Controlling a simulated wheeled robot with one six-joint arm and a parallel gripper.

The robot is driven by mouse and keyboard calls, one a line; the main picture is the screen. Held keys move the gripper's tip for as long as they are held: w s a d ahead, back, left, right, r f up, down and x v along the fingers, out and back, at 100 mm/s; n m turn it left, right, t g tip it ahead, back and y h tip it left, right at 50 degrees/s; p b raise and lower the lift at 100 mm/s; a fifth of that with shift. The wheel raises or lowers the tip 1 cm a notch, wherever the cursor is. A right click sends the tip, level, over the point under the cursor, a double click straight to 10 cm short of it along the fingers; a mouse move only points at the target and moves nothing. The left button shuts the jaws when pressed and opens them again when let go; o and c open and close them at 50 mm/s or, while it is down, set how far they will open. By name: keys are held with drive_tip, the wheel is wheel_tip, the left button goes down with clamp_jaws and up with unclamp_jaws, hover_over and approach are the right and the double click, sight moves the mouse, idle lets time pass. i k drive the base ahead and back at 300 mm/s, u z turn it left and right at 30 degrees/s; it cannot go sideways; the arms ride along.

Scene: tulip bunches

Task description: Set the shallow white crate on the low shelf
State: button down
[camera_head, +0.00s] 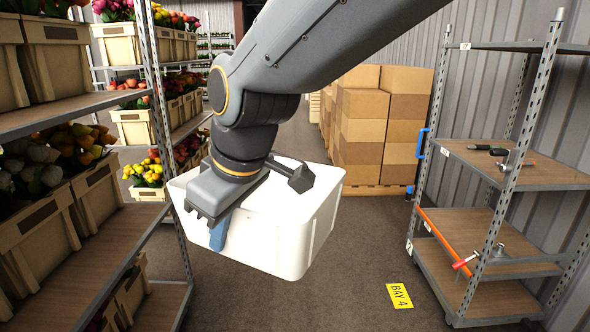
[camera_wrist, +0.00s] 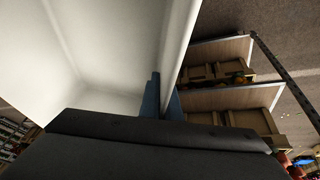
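The white crate (camera_head: 287,238) hangs in the air in the middle of the head view, above the aisle floor and slightly tilted. My gripper (camera_head: 219,232) is at its near left side, with one blue finger down the outside of the wall. In the wrist view the crate's pale inside (camera_wrist: 100,45) fills the left, and the blue fingers of my gripper (camera_wrist: 164,98) stand on either side of its wall. The right rack has a low wooden shelf (camera_head: 500,300); the left rack has a low, mostly bare shelf (camera_head: 163,303).
The left rack's upper shelves hold tulip crates (camera_head: 38,235). The right rack's middle shelf (camera_head: 530,170) holds tools. A red-orange bar (camera_head: 440,236) leans at its lower level. Cardboard boxes (camera_head: 375,125) stand on a pallet behind. The floor by the yellow sign (camera_head: 399,296) is clear.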

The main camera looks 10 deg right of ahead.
sight(460, 236)
drive_tip(key=i, duration=3.65)
drive_tip(key=z, duration=3.75)
